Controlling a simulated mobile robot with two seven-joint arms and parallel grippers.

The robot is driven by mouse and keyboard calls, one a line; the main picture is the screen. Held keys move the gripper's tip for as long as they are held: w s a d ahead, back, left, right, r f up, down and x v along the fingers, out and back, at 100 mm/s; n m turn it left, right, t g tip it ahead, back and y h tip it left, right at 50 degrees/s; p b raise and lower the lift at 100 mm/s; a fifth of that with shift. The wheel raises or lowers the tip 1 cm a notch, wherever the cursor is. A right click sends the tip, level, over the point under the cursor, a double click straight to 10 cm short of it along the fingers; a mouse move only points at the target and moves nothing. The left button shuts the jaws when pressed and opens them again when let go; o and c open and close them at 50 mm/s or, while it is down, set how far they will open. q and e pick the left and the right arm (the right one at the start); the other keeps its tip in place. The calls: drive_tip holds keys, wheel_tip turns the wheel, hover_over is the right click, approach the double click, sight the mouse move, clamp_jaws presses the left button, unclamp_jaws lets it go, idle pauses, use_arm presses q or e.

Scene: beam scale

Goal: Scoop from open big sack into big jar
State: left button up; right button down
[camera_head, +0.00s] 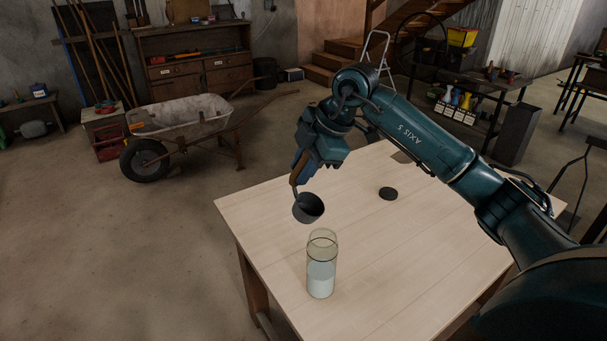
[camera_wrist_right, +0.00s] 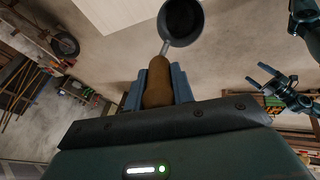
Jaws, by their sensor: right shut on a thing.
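My right gripper (camera_head: 301,166) is shut on the brown handle of a scoop and holds it above the table. The scoop's dark round cup (camera_head: 308,208) hangs at the lower end, just behind and left of the jar's mouth in the head view, apart from it. The cup looks tilted and dark inside, with no contents visible. The wrist view also shows the handle (camera_wrist_right: 158,82) between the fingers and the cup (camera_wrist_right: 181,20) beyond. The clear jar (camera_head: 321,265) stands upright and open, its lower part filled with white material. My left gripper (camera_wrist_right: 262,78) looks open and empty. No sack shows.
A black disc (camera_head: 388,193) lies on the wooden table (camera_head: 405,260), right of and behind the jar. The table is otherwise mostly clear. A wheelbarrow (camera_head: 180,120) stands on the floor behind left. A dark workbench (camera_head: 470,85) stands at the back right.

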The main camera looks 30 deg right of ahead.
drive_tip(key=shift+r, duration=1.95)
drive_tip(key=shift+r+g+h, duration=0.15)
drive_tip(key=shift+g+h, duration=0.35)
drive_tip(key=shift+g, duration=0.2)
drive_tip(key=shift+w+a+g+h, duration=0.1)
drive_tip(key=shift+a+g+h, duration=0.05)
drive_tip(key=shift+g+h, duration=0.85)
drive_tip(key=shift+g, duration=0.4)
drive_tip(key=shift+d, duration=0.2)
drive_tip(key=shift+f, duration=0.2)
